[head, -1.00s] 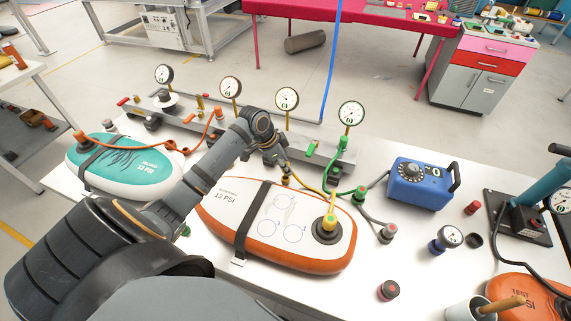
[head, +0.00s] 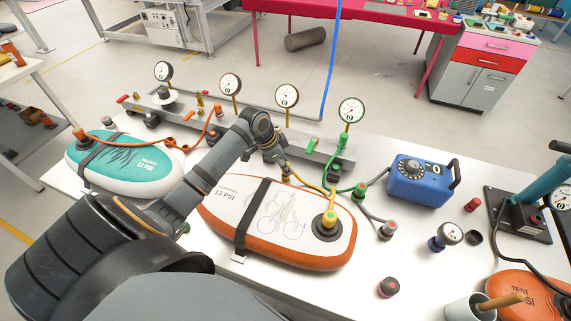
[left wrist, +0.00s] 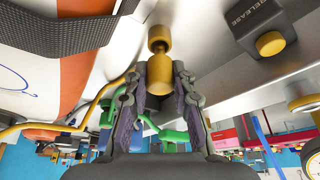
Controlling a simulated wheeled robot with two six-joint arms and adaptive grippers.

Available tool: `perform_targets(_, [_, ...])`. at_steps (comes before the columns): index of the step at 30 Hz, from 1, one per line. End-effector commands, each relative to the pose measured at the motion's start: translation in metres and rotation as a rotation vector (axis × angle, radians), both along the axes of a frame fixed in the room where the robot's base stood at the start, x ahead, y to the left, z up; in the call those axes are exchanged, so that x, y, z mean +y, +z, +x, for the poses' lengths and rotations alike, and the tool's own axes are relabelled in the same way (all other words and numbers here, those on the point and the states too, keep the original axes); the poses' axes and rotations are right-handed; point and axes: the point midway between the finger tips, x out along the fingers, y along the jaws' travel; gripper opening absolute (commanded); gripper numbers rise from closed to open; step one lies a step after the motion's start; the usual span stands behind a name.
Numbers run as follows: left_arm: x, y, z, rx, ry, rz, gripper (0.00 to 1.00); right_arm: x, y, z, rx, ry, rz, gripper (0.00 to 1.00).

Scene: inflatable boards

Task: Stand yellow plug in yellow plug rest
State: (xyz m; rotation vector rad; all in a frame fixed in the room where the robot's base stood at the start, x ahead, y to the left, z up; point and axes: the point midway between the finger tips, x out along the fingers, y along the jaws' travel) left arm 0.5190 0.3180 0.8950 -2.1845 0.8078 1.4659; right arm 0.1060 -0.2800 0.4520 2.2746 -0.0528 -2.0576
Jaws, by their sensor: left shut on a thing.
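My left gripper (head: 282,165) reaches down from the left, between the grey manifold and the orange-and-white board. In the left wrist view my left gripper (left wrist: 159,95) is shut around a yellow plug (left wrist: 158,78). The plug is a short yellow cylinder with a narrower neck and a knob beyond the fingertips. A small yellow part of the plug (head: 286,178) shows below the fingers in the head view. I cannot single out the yellow plug rest, nor tell whether the plug touches it. My right gripper is not in view.
A yellow hose (head: 308,186) runs from near my left gripper to a yellow fitting (head: 329,219) on the orange-and-white board (head: 300,248). The manifold (head: 310,152) with gauges stands behind. A blue box (head: 420,185) stands farther right.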

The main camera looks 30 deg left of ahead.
Motion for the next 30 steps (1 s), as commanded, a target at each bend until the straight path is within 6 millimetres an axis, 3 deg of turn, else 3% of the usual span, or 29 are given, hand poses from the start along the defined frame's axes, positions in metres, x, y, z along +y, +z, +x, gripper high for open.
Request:
perform_targets(20, [0.000, -0.017, 0.000, 0.001, 0.000, -0.001, 0.00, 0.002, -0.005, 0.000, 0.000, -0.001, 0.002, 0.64])
perform_targets(21, [0.000, -0.017, 0.000, 0.000, 0.000, -0.001, 0.30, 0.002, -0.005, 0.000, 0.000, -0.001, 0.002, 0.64])
perform_targets(26, [0.000, -0.016, 0.000, 0.000, 0.000, 0.000, 0.51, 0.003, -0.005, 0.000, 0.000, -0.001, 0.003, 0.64])
perform_targets(30, [0.000, -0.016, 0.000, 0.000, 0.000, 0.000, 0.51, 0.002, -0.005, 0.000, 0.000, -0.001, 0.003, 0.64])
